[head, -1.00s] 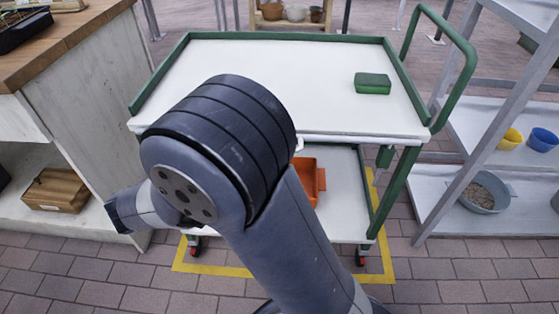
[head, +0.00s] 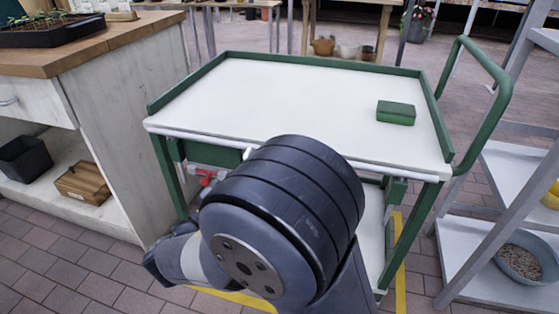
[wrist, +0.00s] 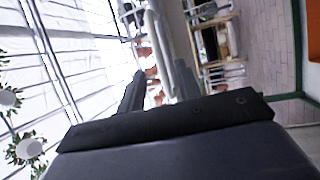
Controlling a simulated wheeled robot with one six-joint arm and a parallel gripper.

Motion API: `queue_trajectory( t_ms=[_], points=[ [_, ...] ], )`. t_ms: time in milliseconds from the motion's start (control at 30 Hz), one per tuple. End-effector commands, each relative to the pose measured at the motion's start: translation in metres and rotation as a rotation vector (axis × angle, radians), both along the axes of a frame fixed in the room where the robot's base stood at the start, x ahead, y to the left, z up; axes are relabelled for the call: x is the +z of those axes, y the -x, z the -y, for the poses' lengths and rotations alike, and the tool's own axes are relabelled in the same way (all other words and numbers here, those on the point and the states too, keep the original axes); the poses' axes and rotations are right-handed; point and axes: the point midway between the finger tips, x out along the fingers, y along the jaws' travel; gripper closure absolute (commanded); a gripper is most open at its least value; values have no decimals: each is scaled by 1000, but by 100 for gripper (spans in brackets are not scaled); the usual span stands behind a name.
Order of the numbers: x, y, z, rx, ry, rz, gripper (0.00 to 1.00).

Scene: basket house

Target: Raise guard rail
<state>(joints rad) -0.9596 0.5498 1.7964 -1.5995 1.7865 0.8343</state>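A white cart with green raised edges (head: 300,62) stands ahead in the head view. A pale bar, apparently the guard rail (head: 200,138), runs along its near edge at about tabletop height. A small white knob (head: 247,153) shows on the near side, just above my arm. A red fitting (head: 207,179) shows below the rail at left. My gripper (wrist: 160,82) shows in the wrist view with its dark fingers apart. Pale bars appear between and beyond the fingers; I cannot tell whether they touch. My arm hides the middle of the cart's near side in the head view.
A green block (head: 396,112) lies on the cart top at right. A wooden bench (head: 90,65) stands at left, a metal shelf (head: 500,220) at right. Brick floor (head: 60,260) is open at lower left. An orange bin (wrist: 314,32) shows in the wrist view.

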Motion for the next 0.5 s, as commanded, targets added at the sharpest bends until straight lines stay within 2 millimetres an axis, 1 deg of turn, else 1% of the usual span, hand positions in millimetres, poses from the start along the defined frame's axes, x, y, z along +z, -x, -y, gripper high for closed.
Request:
queue_trajectory(
  t_ms=[33, 233, 400, 500],
  points=[
    [0, -8, 8, -6, -2, 2, 67],
    [6, -33, 32, -6, -2, 2, 67],
    [10, -49, 46, -3, -2, 0, 67],
    [12, -53, 50, -2, 0, 0, 67]
  ],
)
